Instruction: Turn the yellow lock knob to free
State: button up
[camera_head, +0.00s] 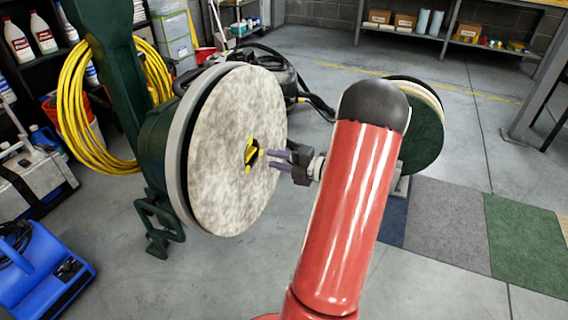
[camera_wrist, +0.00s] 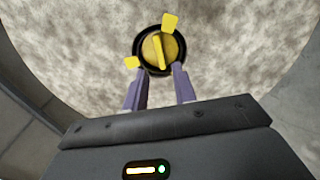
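The yellow lock knob (camera_wrist: 158,48) sits in a dark round recess at the centre of a mottled off-white pad (camera_wrist: 85,50). Its raised bar stands close to vertical in the wrist view. Two yellow tabs flank the recess, one at upper right (camera_wrist: 170,23) and one at lower left (camera_wrist: 131,63). In the head view the knob (camera_head: 251,153) faces my gripper (camera_head: 268,161). My gripper's two purple-grey fingers are apart, with their tips just short of the knob or beside its lower edge; contact cannot be told. In the wrist view my gripper (camera_wrist: 157,80) holds nothing between its fingers.
The pad is mounted on a dark green machine (camera_head: 110,50) with a bent foot bracket (camera_head: 160,225). A yellow hose coil (camera_head: 85,110) hangs behind it. A blue blower (camera_head: 45,262) lies at lower left. Another round pad (camera_head: 424,135) stands behind my red arm. Open floor lies between.

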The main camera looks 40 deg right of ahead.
aim_at(252, 154)
jog(key=x, duration=0.3)
jog(key=shift+w+a+r+b, duration=0.1)
jog(key=shift+w+a+b, duration=0.15)
jog(key=shift+b, duration=0.1)
jog(key=shift+p+x, duration=0.55)
jog(key=shift+x, duration=1.1)
jog(key=shift+d, duration=0.1)
jog(key=shift+p, duration=0.45)
grip_shut()
